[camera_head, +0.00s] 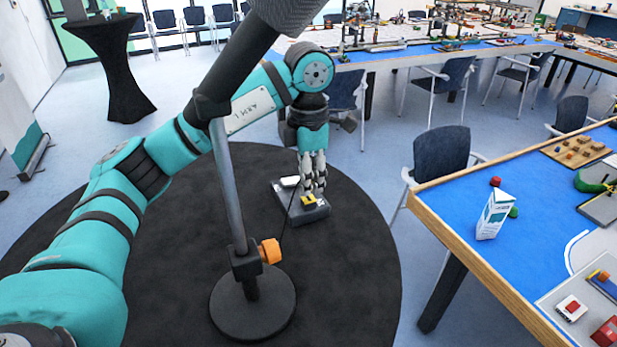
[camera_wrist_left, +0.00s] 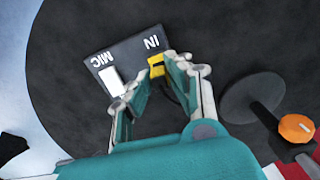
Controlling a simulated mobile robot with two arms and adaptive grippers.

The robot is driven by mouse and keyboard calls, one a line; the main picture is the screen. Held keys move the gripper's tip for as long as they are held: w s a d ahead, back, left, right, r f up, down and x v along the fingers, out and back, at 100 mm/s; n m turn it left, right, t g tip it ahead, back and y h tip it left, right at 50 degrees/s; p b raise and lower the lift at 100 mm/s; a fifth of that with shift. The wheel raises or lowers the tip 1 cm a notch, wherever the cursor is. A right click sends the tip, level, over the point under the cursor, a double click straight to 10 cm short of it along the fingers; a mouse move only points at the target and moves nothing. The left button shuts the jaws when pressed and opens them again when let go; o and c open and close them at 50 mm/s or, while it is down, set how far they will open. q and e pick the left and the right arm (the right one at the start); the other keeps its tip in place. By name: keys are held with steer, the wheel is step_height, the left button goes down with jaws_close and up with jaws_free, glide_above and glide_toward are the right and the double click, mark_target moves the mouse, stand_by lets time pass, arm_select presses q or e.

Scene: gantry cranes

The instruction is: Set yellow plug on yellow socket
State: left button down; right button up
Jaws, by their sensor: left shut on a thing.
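A grey box (camera_head: 313,218) lies on the round black surface below my left gripper. It also shows in the wrist view (camera_wrist_left: 128,52), marked MIC and IN. A white socket (camera_wrist_left: 112,80) sits by MIC. A yellow piece (camera_wrist_left: 157,66) sits by IN, touching or nearly touching one finger; it also shows in the head view (camera_head: 308,200) under the fingertips. My left gripper (camera_head: 313,190) points down over the box and is shut on the yellow plug. I cannot tell plug from yellow socket, or whether they touch. My right gripper is not in view.
A stand with a grey pole (camera_head: 231,185), round black base (camera_head: 253,305) and orange knob (camera_head: 270,251) rises close beside my left arm. A thin dark cable hangs near the box. A blue table (camera_head: 465,212) with a carton (camera_head: 495,215) is at right.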

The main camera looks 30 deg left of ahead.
arm_select(q)
steer(key=shift+f+b, duration=0.95)
steer(key=shift+f, duration=0.15)
stand_by(1.8)
steer(key=c, duration=0.7)
jaws_free()
steer(key=shift+o, duration=0.2)
steer(key=shift+r+p, duration=2.35)
steer(key=shift+r, duration=1.2)
steer(key=shift+f, duration=0.1)
